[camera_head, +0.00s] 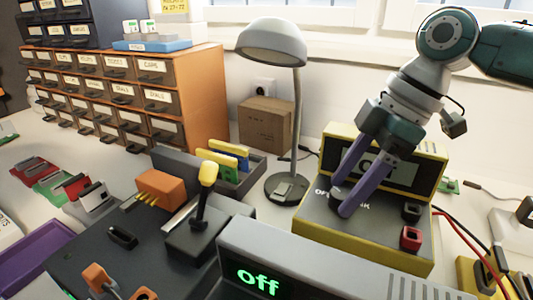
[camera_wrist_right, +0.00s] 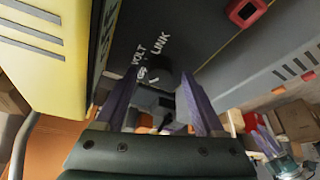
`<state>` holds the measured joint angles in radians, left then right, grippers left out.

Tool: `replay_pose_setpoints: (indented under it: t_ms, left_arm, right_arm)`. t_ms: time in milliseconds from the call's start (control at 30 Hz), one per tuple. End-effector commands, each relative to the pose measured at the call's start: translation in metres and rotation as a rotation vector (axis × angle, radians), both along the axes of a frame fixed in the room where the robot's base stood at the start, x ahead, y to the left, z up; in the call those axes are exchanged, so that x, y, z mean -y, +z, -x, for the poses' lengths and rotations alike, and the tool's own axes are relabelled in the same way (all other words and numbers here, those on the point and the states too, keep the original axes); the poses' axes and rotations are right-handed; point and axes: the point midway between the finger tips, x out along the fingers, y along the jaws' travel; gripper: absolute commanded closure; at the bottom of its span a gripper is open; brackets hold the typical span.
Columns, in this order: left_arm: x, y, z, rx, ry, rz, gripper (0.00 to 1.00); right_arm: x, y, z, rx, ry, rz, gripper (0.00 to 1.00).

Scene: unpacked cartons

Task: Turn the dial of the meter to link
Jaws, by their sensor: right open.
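The meter (camera_head: 308,222) is a yellow and grey box at the right of the head view, with an upright display part behind a sloped face. Its display is partly hidden by my gripper. The face has white lettering; VOLT and LINK (camera_wrist_right: 160,44) can be read in the wrist view. The dark dial (camera_wrist_right: 162,78) is partly seen there, in front of my fingers; its pointer direction I cannot tell. My right gripper (camera_head: 343,201) is open, its two purple fingers reaching down at the dial, one on each side; contact is unclear.
A red socket (camera_head: 411,238) and a black socket (camera_head: 411,211) sit on the meter's right side, with cables beyond. A grey box with a green "off" display (camera_head: 258,282) stands in front. A lamp (camera_head: 285,188) stands left of the meter. A lever (camera_head: 205,195) stands further left.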

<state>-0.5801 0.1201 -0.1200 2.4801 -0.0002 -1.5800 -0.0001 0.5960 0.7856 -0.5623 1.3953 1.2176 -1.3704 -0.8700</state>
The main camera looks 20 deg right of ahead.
Motion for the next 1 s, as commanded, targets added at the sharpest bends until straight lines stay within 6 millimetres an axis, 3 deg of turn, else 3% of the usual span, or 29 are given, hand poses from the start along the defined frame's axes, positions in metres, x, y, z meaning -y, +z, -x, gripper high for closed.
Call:
replay_pose_setpoints:
  t_ms: [333, 900, 1000]
  left_arm:
    - [0.0, -0.0009, 0.0, 0.0, 0.0, 0.0, 0.44]
    - [0.0001, -0.001, 0.0, 0.0, 0.0, 0.0, 0.44]
    - [0.0001, -0.001, 0.0, 0.0, 0.0, 0.0, 0.44]
  right_arm:
    - [-0.0022, -0.0054, -0.0009, 0.0, 0.0, 0.0, 0.29]
    - [-0.002, -0.0052, -0.0008, 0.0, 0.0, 0.001, 0.93]
    - [-0.002, -0.0051, -0.0008, 0.0, 0.0, 0.0, 1.0]
